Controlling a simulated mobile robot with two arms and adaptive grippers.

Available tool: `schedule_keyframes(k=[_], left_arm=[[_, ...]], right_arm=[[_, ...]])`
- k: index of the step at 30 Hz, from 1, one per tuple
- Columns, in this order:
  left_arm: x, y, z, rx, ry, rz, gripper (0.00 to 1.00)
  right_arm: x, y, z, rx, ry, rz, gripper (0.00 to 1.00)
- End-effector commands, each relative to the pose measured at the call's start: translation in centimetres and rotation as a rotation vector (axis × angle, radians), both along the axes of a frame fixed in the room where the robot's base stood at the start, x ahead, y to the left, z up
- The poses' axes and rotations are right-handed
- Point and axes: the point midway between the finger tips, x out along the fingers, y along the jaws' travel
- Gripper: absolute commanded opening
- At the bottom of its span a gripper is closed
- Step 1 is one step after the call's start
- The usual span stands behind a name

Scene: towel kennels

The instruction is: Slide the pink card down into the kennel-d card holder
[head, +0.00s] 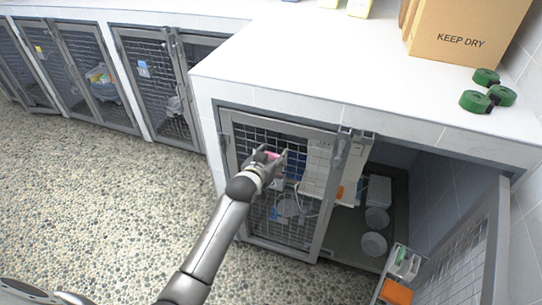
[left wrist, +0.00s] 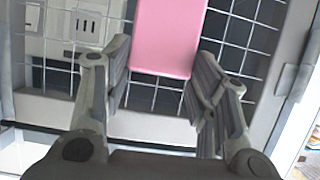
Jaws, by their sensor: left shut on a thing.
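My left gripper (head: 271,153) is in front of the wire-mesh door (head: 283,211) of the near kennel. In the left wrist view its fingers (left wrist: 163,72) are shut on the pink card (left wrist: 168,34), whose lower end shows between them against the mesh. Only a small pink patch of the card (head: 271,155) shows in the head view. I cannot make out a card holder on this door; the gripper and arm cover part of it. I cannot tell whether the card touches the mesh. My right gripper is not in view.
An open kennel door (head: 463,262) stands at the lower right, beside an open bay with grey bowls (head: 373,244). A cardboard box (head: 466,40) and green rolls (head: 474,101) are on the white counter (head: 330,70). More kennels line the left; the pebbled floor (head: 110,190) is clear.

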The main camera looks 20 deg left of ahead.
Motion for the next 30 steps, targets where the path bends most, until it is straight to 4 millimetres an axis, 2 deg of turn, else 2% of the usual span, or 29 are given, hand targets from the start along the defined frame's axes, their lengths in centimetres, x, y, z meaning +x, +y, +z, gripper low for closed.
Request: schedule_keyframes(k=[30], left_arm=[[0.01,-0.01,0.04,0.0,-0.001,0.0,0.33]], right_arm=[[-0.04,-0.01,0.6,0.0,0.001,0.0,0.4]])
